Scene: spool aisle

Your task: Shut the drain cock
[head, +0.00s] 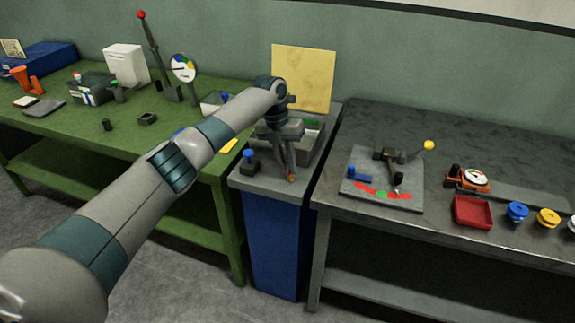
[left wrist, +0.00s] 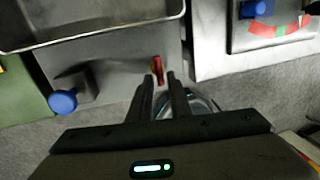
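The drain cock shows as a small red lever with a brass-coloured part (left wrist: 158,68) at the front edge of the grey stand top, in the left wrist view. In the head view only a small orange-red bit (head: 291,179) of it shows below my fingertips. My left gripper (head: 284,165) points down over it from the far side of my arm. In the left wrist view the two fingers (left wrist: 160,78) stand apart, with the lever at the gap between their tips. I see clearance beside it and no clear grip. My right gripper is not in view.
A metal tray (left wrist: 95,38) and a blue knob (left wrist: 62,102) sit on the stand top. The stand has a blue body (head: 273,245). A green table (head: 75,125) is at left and a grey bench (head: 450,150) at right, both with gear. Floor in front is clear.

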